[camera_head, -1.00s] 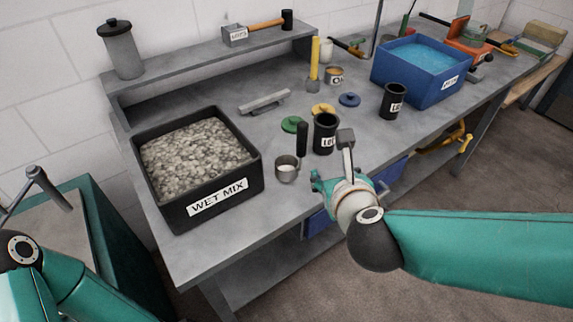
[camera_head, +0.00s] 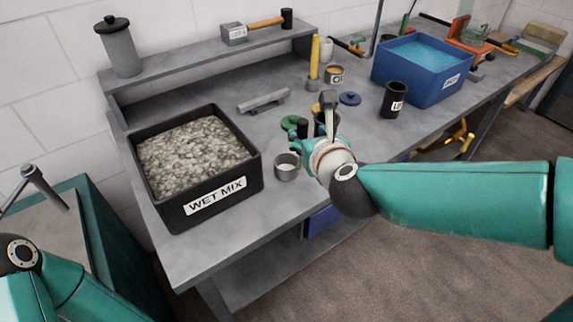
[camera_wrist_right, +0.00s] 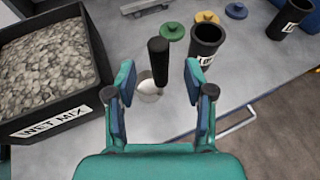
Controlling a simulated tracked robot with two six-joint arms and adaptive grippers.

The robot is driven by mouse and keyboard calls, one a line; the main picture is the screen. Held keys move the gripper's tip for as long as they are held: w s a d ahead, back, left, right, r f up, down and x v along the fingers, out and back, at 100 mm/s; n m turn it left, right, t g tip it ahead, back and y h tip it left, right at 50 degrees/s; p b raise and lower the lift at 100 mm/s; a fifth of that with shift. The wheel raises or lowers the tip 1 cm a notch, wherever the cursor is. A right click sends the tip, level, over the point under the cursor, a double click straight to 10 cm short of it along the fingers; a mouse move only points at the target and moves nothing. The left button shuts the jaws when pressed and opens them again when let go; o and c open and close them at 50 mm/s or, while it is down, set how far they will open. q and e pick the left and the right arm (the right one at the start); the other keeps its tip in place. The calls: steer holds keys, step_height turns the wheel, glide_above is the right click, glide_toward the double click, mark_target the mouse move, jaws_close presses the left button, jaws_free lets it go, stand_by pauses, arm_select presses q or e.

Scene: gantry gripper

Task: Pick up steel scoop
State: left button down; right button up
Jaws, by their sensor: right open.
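The steel scoop (camera_head: 287,168) is a small metal cup with an upright black handle. It stands on the bench just right of the wet mix tub. In the right wrist view its black handle (camera_wrist_right: 158,62) rises between my open fingers, and its cup (camera_wrist_right: 149,91) shows below. My right gripper (camera_wrist_right: 158,80) is open and empty, with one finger on each side of the handle. I cannot tell whether either finger touches it. In the head view my right gripper (camera_head: 310,141) partly hides the handle. My left arm shows at lower left, but its gripper is out of view.
The black WET MIX tub (camera_head: 252,177) full of grey stones stands left of the scoop. A black labelled cup (camera_wrist_right: 207,42) stands close to the right finger. Green (camera_wrist_right: 171,31) and blue (camera_wrist_right: 236,10) lids lie behind. A grey trowel-like bar (camera_head: 263,101) lies farther back.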

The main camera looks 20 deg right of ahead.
mark_target(304, 131)
steer(key=shift+p+x, duration=0.3)
steer(key=shift+x, duration=2.35)
steer(key=shift+s+a, duration=0.1)
jaws_close()
